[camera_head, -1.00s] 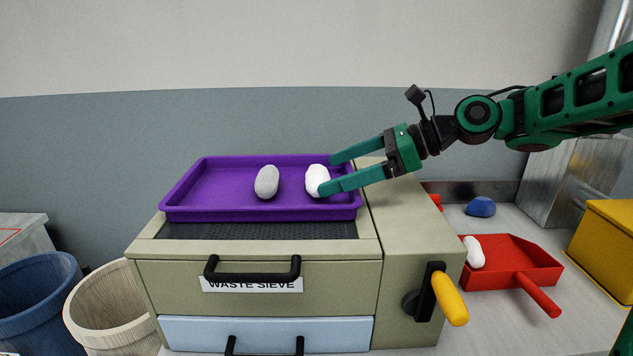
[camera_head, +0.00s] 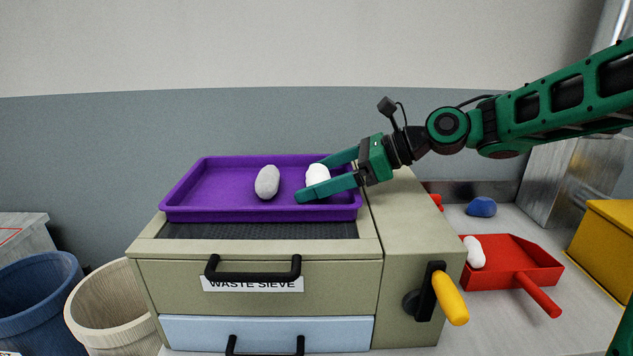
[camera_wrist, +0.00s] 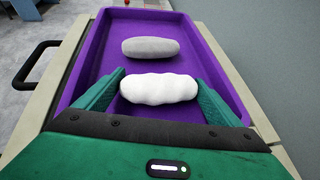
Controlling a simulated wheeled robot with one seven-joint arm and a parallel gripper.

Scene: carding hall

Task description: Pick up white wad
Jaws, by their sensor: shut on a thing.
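The white wad (camera_head: 317,174) lies in the right part of the purple tray (camera_head: 215,190), on top of the waste sieve. In the wrist view the white wad (camera_wrist: 160,88) sits between the two fingers. My gripper (camera_head: 312,178) reaches in from the right with its green fingers on either side of the wad, shut on it. The near finger hides the wad's lower part in the head view. The wad appears still in the tray; whether it touches the floor is hidden.
A grey wad (camera_head: 267,182) lies left of the white one in the tray. The sieve housing (camera_head: 260,270) has black handles and a yellow crank (camera_head: 450,298). At right are a red dustpan (camera_head: 510,265) holding another white wad, a blue lump (camera_head: 481,207) and a yellow bin (camera_head: 608,240).

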